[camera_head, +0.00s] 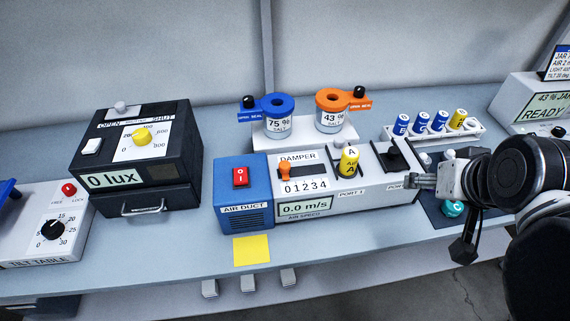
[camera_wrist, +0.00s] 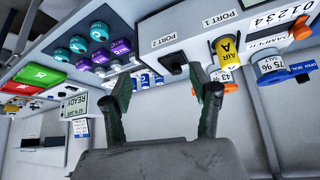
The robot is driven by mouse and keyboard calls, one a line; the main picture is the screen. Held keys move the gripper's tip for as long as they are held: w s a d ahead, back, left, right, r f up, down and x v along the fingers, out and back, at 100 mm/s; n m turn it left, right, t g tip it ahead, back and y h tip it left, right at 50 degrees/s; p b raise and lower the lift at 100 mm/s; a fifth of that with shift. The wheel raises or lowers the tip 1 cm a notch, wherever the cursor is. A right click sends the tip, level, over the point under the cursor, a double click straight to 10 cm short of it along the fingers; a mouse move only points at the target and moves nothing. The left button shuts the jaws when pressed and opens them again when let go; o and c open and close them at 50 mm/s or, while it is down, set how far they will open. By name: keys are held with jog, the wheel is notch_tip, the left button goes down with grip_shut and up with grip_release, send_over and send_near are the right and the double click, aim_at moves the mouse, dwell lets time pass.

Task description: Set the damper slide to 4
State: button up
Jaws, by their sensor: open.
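The damper slide's orange knob (camera_head: 285,171) stands at the left end of its slot, above the 0 of the scale 0 1 2 3 4 (camera_head: 305,186). The slide is on the white front of the air duct unit, whose display (camera_head: 305,207) reads 0.0 m/s. In the wrist view the orange knob (camera_wrist: 301,28) shows at the upper right edge, beside the numbers. My gripper (camera_head: 420,181) is at the unit's right end, near port 2, well to the right of the knob. In the wrist view its two fingers (camera_wrist: 167,92) are apart with nothing between them.
A yellow AIR sensor (camera_head: 348,161) stands in port 1, between my gripper and the knob. Salt jars with blue (camera_head: 277,105) and orange (camera_head: 333,100) lids stand behind the unit. A red switch (camera_head: 240,177) is on the blue air duct box (camera_head: 243,200). Bench space in front is mostly clear.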

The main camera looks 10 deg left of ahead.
jog(key=shift+w+a+r, duration=0.1)
jog(key=shift+a+r, duration=0.05)
jog(key=shift+a, duration=0.05)
jog(key=shift+c, duration=1.3)
jog(key=w+a+r+n+p, duration=0.1)
jog(key=a+n, duration=0.1)
jog(key=a, duration=0.1)
jog(key=w+a+r+n+g+y+p, duration=0.1)
jog(key=a+n+p, duration=0.1)
jog(key=a, duration=0.1)
jog(key=w+a+r+n+g+y+p, duration=0.1)
jog(key=w+a+n, duration=0.1)
jog(key=a, duration=0.2)
jog(key=shift+r, duration=0.3)
jog(key=shift+c, duration=0.4)
jog(key=n+g+y+p, duration=0.2)
jog(key=n+g+p, duration=0.15)
jog(key=n, duration=0.35)
send_near(285, 164)
jog(key=shift+x, duration=4.65)
grip_shut()
